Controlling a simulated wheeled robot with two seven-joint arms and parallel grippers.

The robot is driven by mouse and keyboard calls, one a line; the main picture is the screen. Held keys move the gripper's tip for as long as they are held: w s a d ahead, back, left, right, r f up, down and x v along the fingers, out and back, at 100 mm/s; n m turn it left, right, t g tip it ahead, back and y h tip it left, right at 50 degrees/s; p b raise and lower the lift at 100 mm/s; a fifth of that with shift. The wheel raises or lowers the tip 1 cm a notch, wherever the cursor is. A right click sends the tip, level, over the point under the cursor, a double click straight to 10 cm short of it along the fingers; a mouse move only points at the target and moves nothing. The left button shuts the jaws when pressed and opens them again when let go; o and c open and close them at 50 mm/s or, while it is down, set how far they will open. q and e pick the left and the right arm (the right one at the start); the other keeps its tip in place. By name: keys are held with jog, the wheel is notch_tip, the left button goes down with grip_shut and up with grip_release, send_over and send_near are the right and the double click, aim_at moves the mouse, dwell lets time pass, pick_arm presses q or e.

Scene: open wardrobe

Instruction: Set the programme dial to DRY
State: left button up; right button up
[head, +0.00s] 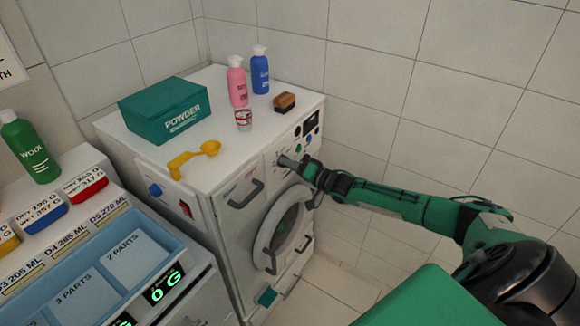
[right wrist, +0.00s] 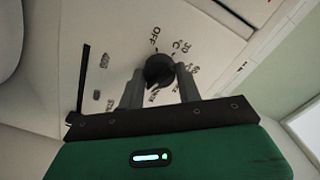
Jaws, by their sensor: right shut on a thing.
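The programme dial (right wrist: 158,69) is a dark round knob on the white front panel of the washing machine (head: 232,208). In the right wrist view, OFF and a 30 °C label are printed above it. Other labels around it are too small or hidden to read, and I cannot tell which one the dial points at. My right gripper (right wrist: 161,84) is shut on the dial, one finger on each side. In the head view the right gripper (head: 290,162) reaches the panel from the right and hides the dial. My left gripper is not in view.
On the machine top stand a green powder box (head: 165,108), pink bottle (head: 237,82), blue bottle (head: 260,72), small cup (head: 243,119), brush (head: 284,101) and yellow scoop (head: 193,158).

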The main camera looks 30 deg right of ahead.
jog(key=shift+f+m+b, duration=0.15)
jog(key=shift+m+b, duration=0.3)
jog(key=shift+m, duration=1.15)
jog(key=o, duration=1)
jog(key=shift+s, duration=0.1)
jog(key=b+v, duration=0.2)
jog(key=v, duration=1.1)
jog(key=shift+s+d, duration=0.2)
jog(key=shift+s, duration=0.1)
